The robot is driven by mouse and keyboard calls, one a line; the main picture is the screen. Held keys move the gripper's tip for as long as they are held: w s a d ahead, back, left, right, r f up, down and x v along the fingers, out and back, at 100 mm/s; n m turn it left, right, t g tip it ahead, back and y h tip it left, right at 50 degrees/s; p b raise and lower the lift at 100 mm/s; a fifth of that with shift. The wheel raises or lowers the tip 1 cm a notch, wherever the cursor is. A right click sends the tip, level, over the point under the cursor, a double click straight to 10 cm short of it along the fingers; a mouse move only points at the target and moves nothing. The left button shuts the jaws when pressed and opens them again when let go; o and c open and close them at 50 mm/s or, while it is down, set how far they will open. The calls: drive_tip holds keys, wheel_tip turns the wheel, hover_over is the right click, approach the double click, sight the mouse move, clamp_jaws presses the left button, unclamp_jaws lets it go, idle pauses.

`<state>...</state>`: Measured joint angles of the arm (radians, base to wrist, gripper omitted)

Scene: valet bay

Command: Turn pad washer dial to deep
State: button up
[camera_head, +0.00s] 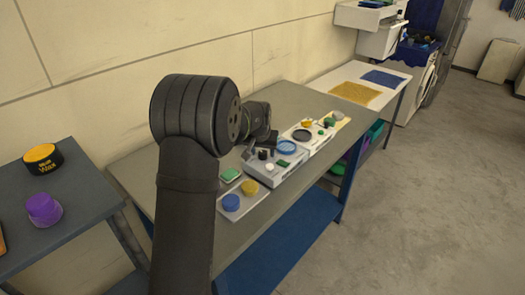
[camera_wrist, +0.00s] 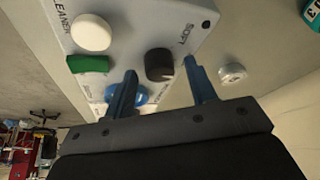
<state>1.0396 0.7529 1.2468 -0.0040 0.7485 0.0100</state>
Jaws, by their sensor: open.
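The pad washer (camera_head: 290,173) is a light grey box on the workbench. It also shows in the wrist view (camera_wrist: 128,30), with the words "SOFT" and "CLEANER" on its face. A black dial (camera_wrist: 158,63) sits near the "SOFT" label; no "deep" label is readable, and I cannot read a pointer on the dial. My gripper (camera_wrist: 160,70) is open, with one blue finger on each side of the dial. I cannot tell whether either finger touches it. In the head view my arm hides much of the gripper.
A white round knob (camera_wrist: 91,33) and a green button (camera_wrist: 88,63) are close to the dial. A second device (camera_head: 318,138) stands beyond the washer. A tray with blue and yellow round pieces (camera_head: 231,202) lies in front. A wax tin (camera_head: 43,159) sits on the left table.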

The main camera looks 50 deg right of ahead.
drive_tip(key=c, duration=1)
drive_tip(key=shift+o, duration=0.2)
drive_tip(key=shift+m, duration=0.3)
drive_tip(key=m+g, duration=0.1)
drive_tip(key=m, duration=0.1)
drive_tip(key=m+g, duration=0.1)
drive_tip(key=m, duration=0.1)
drive_tip(key=shift+w+m+h, duration=0.15)
drive_tip(key=shift+m+h, duration=0.15)
drive_tip(key=m+g, duration=0.2)
drive_tip(key=m, duration=0.3)
drive_tip(key=shift+w, duration=0.15)
